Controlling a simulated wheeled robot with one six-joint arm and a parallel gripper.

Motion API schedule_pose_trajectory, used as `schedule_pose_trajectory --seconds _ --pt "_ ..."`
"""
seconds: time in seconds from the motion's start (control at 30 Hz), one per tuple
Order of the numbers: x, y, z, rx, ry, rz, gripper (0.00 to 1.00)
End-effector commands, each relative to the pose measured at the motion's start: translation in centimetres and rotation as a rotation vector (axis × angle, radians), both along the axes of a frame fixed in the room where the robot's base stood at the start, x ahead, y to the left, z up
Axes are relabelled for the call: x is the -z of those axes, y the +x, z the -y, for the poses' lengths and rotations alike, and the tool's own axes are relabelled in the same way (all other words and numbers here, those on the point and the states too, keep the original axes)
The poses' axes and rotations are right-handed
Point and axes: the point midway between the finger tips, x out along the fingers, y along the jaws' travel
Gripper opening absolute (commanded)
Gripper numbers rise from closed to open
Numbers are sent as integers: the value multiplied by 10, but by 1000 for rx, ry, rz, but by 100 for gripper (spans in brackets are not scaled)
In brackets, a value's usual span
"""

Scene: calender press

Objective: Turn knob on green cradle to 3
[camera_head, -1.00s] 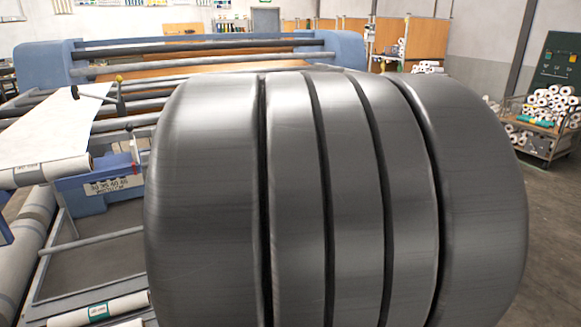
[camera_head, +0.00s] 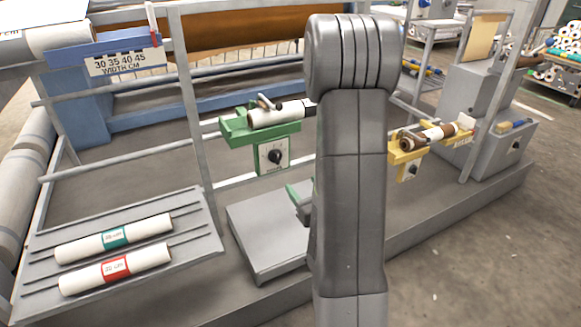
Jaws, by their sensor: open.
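The green cradle (camera_head: 240,133) is mounted on the machine frame, left of my arm in the head view. A white roll (camera_head: 275,115) with a dark right end lies on it, and a small metal lever shows at its top. Below it hangs a green-edged box with a white dial plate (camera_head: 265,167). The black knob (camera_head: 274,156) is at the middle of this plate. The dial marks are too small to read, so I cannot tell its setting. The knob is unobstructed.
A yellow cradle (camera_head: 408,157) with a brown roll and its own knob (camera_head: 412,169) stands right of my arm. A grey platform (camera_head: 262,250) is below the green cradle. A rack (camera_head: 130,275) holding two white rolls is at lower left. Open floor (camera_head: 470,265) lies at lower right.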

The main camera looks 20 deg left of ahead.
Motion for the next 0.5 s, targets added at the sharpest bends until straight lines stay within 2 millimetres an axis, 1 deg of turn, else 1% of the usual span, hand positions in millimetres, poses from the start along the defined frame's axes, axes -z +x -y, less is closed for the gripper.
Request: schedule_pose_trajectory --seconds 0.03,0.13,0.23,0.37,0.5 --pt "6 -2 -4 -13 19 10 58" --pt "5 -3 -9 -26 45 28 58" --pt "3 0 -14 -30 52 33 58" --pt "1 12 -28 -31 52 34 58" --pt "1 31 -50 -31 53 35 58"
